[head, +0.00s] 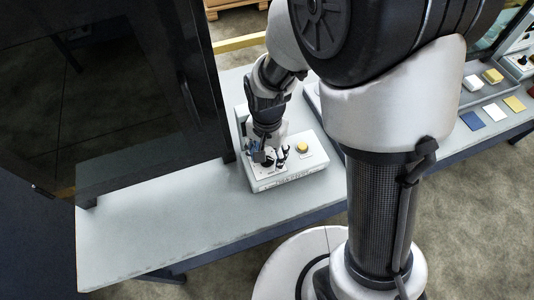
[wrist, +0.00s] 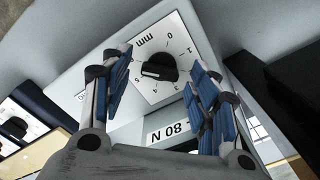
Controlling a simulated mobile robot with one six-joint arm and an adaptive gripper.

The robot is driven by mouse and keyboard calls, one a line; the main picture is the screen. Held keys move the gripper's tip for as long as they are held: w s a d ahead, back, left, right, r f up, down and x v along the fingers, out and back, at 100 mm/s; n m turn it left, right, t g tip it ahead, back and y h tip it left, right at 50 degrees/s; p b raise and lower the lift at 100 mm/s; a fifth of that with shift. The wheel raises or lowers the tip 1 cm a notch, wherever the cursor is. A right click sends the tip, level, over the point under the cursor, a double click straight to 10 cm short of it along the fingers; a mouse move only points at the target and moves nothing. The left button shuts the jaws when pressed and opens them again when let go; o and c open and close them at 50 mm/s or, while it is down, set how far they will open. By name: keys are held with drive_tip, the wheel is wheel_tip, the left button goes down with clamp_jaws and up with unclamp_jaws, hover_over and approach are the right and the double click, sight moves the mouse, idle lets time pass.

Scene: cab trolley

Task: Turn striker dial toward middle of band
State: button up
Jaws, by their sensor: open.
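A black dial knob (wrist: 159,68) sits on a white scale plate (wrist: 150,42) marked "mm", with numbers around it, in the wrist view. A pale mark on the knob faces lower left, toward the high-number side of the scale; the exact reading is too small to tell. My gripper (wrist: 160,62) is open, with one blue-padded finger on each side of the knob in the picture. I cannot tell whether either finger touches it. In the head view my gripper (head: 262,156) is low over the left part of a white device (head: 290,184) and hides part of its top.
A label reading "80 N" (wrist: 176,131) lies below the dial in the wrist view. A yellow button (head: 302,147) is on the device's right side. A tall dark panel (head: 120,90) stands left of the device. The front-left bench top (head: 150,225) is clear.

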drive_tip(key=shift+f, duration=0.2)
drive_tip(key=c, duration=1.1)
